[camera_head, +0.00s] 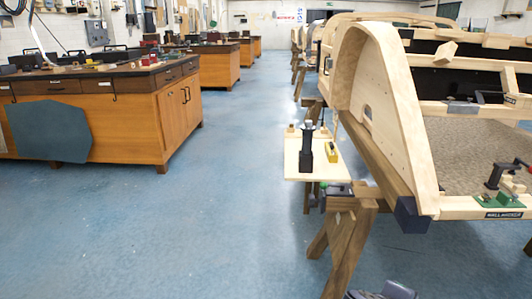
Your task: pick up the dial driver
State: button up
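A small pale wooden board (295,172) sits by the near end of the wooden bodyframe, left of its trestle. On it stands an upright black tool-like object (306,150) with a light top. A small yellow object (331,152) is to its right. Small tan pieces stand at the board's far edge. I cannot tell at this size which of these, if any, is the dial driver. A rounded grey-blue part, perhaps of my arm, shows at the bottom edge. My gripper's fingers are not in view.
The wooden bodyframe (400,125) rests on trestles (347,245) at right. A black clamp (498,177) with a green base sits on its near rail. Wooden workbenches (180,122) line the left. The blue floor between is clear.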

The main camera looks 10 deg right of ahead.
aim_at(307, 133)
jog(key=z, duration=1.75)
jog(key=u, duration=1.5)
jog(key=i+j+z, duration=0.85)
jog(key=i+j, duration=0.3)
jog(key=j, duration=0.1)
